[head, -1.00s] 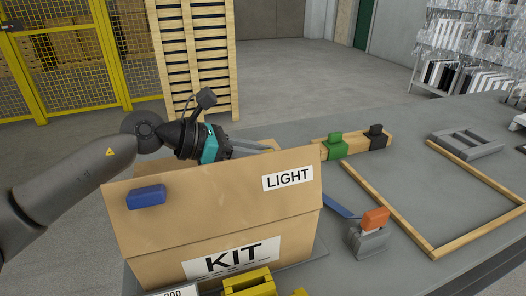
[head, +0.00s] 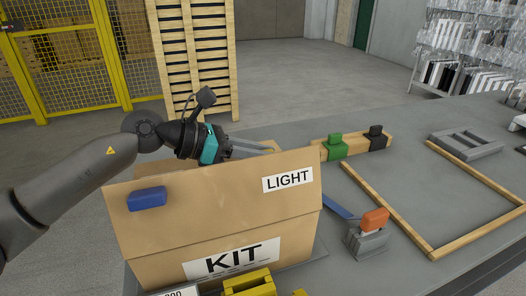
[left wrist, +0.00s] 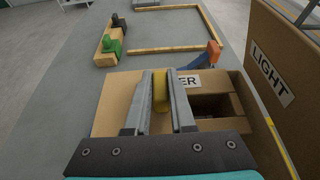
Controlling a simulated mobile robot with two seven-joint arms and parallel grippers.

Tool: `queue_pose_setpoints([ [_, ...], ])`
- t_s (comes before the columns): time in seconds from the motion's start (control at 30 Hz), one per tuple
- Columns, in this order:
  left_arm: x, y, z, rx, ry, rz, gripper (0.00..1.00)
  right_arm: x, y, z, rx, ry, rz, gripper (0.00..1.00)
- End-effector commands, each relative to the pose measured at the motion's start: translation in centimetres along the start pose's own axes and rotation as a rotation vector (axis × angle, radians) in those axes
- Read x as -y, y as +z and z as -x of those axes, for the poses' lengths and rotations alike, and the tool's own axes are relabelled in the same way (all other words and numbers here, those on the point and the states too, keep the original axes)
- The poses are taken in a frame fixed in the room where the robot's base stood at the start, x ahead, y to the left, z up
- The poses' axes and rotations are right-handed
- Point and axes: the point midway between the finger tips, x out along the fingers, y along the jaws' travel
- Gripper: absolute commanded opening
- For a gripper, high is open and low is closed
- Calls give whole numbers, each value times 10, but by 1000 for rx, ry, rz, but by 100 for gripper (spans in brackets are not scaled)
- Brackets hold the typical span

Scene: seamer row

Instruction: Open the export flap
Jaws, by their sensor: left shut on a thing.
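The cardboard box (head: 165,268) marked KIT stands at the front of the table. Its near flap (head: 225,185), marked LIGHT and carrying a blue tab (head: 147,198), stands up; this flap is at the right in the left wrist view (left wrist: 288,95). My left gripper (head: 264,148) is behind that flap, over the box. In the left wrist view its fingers are shut on a yellow tab (left wrist: 160,92). Cardboard (left wrist: 113,100) lies beside and under the fingers. A label ending in "ER" (left wrist: 209,78) is partly hidden, so I cannot read which flap this is. My right gripper is out of view.
A wooden rail with green (head: 336,147) and black (head: 376,137) blocks lies behind the box. An orange-topped grey block (head: 368,240) and blue strip (head: 340,206) are right of it. A wooden frame (head: 395,210) lies further right. Yellow pieces (head: 248,283) stand in front.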

Motion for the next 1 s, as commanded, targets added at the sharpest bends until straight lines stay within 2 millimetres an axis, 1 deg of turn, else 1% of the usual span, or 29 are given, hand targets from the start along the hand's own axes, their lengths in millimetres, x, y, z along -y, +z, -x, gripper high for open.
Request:
queue_pose_setpoints([
  [0.23, -4, 11, 4, -1, -41, 103, 0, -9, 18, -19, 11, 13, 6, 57],
  [0.5, -12, 24, 9, 1, -106, 256, 0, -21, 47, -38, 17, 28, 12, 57],
  [0.7, -20, 31, 12, 1, -152, 366, 0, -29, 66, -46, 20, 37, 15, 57],
  [1.0, -29, 39, 16, 2, -205, 495, 0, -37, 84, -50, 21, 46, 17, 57],
])
